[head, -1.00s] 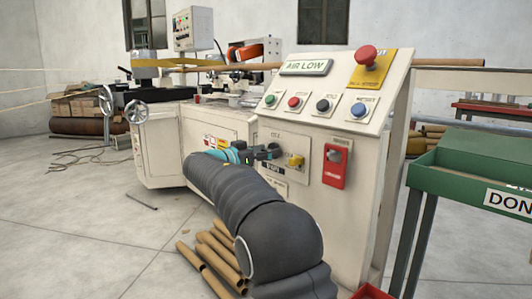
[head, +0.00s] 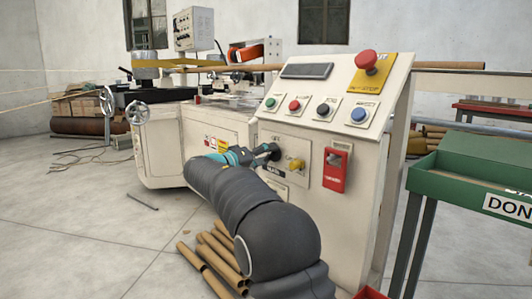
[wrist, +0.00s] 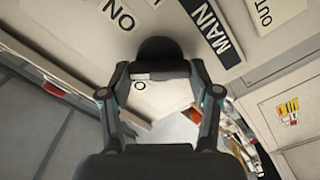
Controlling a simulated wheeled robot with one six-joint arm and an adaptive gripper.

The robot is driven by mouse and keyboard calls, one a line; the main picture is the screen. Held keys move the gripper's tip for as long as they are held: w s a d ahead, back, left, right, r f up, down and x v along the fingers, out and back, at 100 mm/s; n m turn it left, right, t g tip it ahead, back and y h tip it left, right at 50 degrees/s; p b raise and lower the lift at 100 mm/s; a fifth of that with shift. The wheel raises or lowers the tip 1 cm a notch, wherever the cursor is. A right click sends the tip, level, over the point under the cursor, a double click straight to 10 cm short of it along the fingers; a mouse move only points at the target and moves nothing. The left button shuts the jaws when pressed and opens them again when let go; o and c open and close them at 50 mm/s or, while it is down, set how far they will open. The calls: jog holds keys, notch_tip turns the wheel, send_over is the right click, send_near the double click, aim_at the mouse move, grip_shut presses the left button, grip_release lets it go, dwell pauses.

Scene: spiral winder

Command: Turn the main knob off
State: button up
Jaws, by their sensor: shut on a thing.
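The black main knob (wrist: 158,48) sits between my fingers in the wrist view, beside the MAIN label (wrist: 205,27). An ON marking (wrist: 119,14) lies up and left of it. A partly hidden label (wrist: 160,97) starting with O shows below it. My gripper (wrist: 160,73) is shut on the knob, at the panel face. In the head view my gripper (head: 264,154) reaches the lower panel, left of a yellow knob (head: 296,164). My arm and fingers hide part of the main knob there. The display (head: 307,71) on the console is dark.
A red switch (head: 335,169) is right of the yellow knob. Several push buttons and a red emergency stop (head: 366,59) are above. A green cart (head: 470,165) stands at the right. Cardboard tubes (head: 214,255) lie on the floor beside my arm.

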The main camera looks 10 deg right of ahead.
jog(key=shift+w+n+p, duration=0.1)
jog(key=shift+n+p, duration=2)
jog(key=shift+n, duration=1.7)
jog(key=shift+f, duration=0.15)
jog(key=o, duration=1.1)
jog(key=shift+o, duration=0.2)
jog(key=shift+a, duration=0.1)
jog(key=v, duration=1.2)
